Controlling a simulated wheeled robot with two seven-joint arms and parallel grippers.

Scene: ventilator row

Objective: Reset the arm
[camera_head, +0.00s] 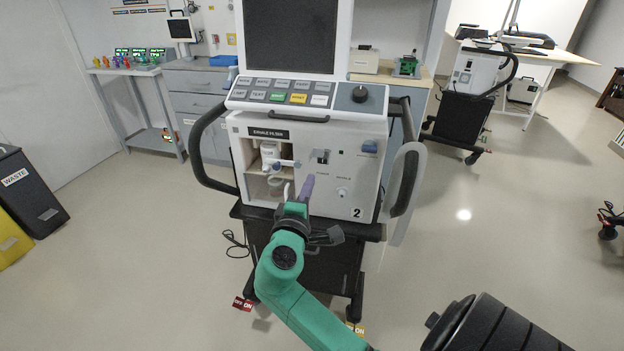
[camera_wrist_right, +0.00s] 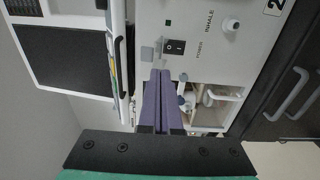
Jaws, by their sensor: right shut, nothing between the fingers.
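My right gripper (camera_head: 309,181) is shut and empty in front of the lower front panel of ventilator 2 (camera_head: 357,190). Its purple fingers also show side by side in the wrist view (camera_wrist_right: 158,76), with the tips close to the power switch (camera_wrist_right: 174,46); I cannot tell whether they touch the panel. In the head view the power switch (camera_head: 322,156) is just above the fingertips. Left of it is an open exhale filter bay (camera_head: 250,156) with a white filter (camera_head: 269,152) inside. My left gripper is out of view.
Ventilator side handles (camera_head: 199,150) stick out at both sides. A waste bin (camera_head: 28,190) stands far left. A side table (camera_head: 137,72) with colored items is at the back left. Another cart (camera_head: 462,115) stands at the back right. Open floor (camera_head: 490,240) lies to the right.

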